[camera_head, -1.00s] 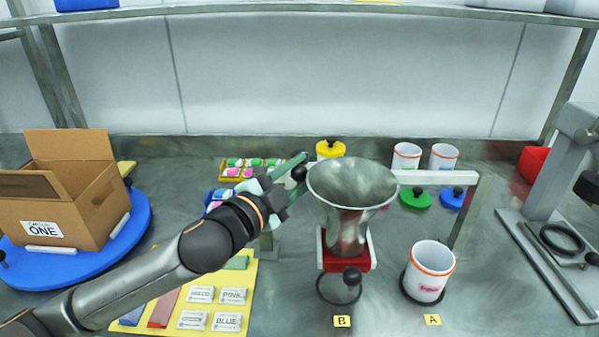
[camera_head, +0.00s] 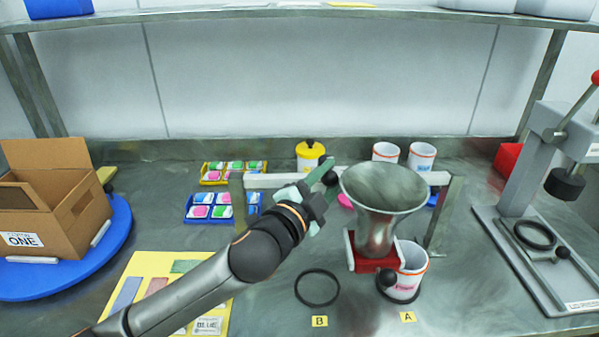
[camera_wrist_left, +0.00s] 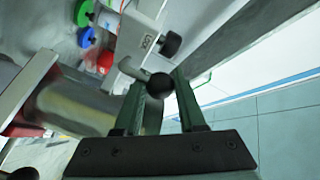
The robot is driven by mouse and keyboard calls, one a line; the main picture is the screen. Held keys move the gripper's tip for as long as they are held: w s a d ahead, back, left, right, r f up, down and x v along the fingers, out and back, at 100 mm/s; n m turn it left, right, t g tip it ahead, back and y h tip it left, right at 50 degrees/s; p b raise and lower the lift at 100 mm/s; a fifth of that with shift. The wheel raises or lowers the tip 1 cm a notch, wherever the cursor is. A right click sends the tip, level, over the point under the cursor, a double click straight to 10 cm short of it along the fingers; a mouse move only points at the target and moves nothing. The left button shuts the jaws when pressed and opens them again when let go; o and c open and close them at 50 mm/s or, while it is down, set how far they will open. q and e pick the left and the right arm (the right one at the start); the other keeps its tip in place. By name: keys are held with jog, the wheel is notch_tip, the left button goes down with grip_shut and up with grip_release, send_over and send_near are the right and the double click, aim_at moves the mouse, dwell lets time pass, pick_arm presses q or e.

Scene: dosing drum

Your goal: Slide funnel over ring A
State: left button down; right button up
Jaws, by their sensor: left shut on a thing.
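The steel funnel (camera_head: 384,190) sits upright in a red carriage (camera_head: 372,264) on a pale rail (camera_head: 268,180). Its spout is just left of and behind the white cup (camera_head: 412,262), not centred over it. The cup stands in black ring A (camera_head: 414,294), partly hidden by the carriage and its front knob (camera_head: 388,279). Ring B (camera_head: 317,287) lies empty to the left. My left gripper (camera_head: 322,176) is left of the funnel's rim, shut on a black knob, which shows between the fingers in the left wrist view (camera_wrist_left: 160,85). My right gripper is out of view.
A press (camera_head: 540,190) stands at the right. A cardboard box (camera_head: 60,215) rests on a blue turntable (camera_head: 110,245) at the left. White cups (camera_head: 421,156), a yellow-lidded jar (camera_head: 310,155) and trays of coloured packs (camera_head: 212,207) stand behind. The front middle is clear.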

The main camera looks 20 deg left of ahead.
aim_at(354, 206)
pick_arm(q)
jog(key=d, duration=0.2)
jog(key=w+d, duration=0.1)
jog(key=d, duration=0.2)
jog(key=w+d, duration=0.1)
jog(key=d, duration=0.1)
jog(key=shift+w+d, duration=0.1)
jog(key=shift+d, duration=0.4)
jog(key=c, duration=0.5)
grip_release()
jog(key=shift+d, duration=0.15)
jog(key=shift+c, duration=0.2)
jog(key=shift+o, duration=0.2)
jog(key=shift+s+a, duration=0.25)
jog(key=shift+s, duration=0.05)
jog(key=v, duration=1.1)
jog(key=shift+s+a, duration=0.1)
jog(key=shift+s, duration=0.25)
